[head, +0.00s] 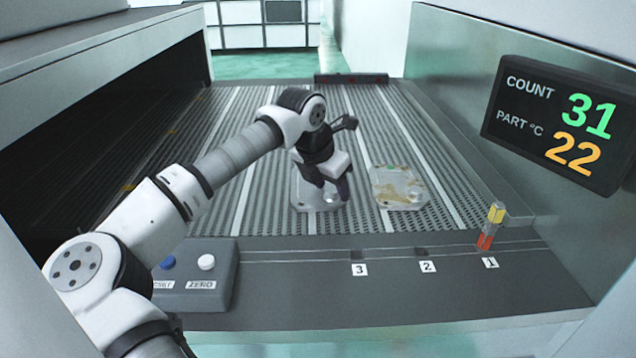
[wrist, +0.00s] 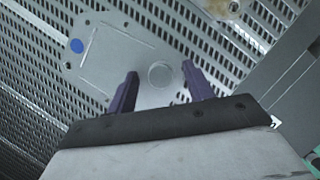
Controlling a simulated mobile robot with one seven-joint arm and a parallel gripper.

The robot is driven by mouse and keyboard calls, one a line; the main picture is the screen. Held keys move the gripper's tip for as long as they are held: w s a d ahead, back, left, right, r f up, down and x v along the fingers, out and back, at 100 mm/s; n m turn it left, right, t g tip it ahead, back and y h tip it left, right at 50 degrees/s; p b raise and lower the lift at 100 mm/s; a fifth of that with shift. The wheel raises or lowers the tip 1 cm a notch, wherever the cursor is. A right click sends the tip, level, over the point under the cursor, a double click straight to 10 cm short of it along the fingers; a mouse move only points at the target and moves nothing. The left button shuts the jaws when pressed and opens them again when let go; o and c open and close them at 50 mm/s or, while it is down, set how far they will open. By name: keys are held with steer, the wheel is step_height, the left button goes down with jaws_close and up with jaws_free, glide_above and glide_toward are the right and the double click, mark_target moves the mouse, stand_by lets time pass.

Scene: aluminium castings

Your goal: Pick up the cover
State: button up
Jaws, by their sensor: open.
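A flat pale-grey metal plate (head: 307,197), which looks like the cover, lies on the slatted conveyor under my gripper. In the wrist view this plate (wrist: 105,65) shows raised ribs, a blue dot near its left end and a round boss. My gripper (head: 333,192) points down over the plate, with its purple fingers apart and nothing between them in the grip. In the wrist view the fingers of my gripper (wrist: 160,69) stand on either side of the round boss. I cannot tell whether the fingertips touch the plate. My gripper hides part of the plate in the head view.
A second casting (head: 398,187) with tan and greenish patches lies to the right on the conveyor (head: 260,215). A red-and-yellow post (head: 490,226) stands by label 1 on the front ledge. A button box (head: 195,275) is at front left. A display (head: 560,125) reads 31 and 22.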

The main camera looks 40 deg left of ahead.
steer(key=c, duration=1.1)
jaws_close()
steer(key=shift+r, duration=0.1)
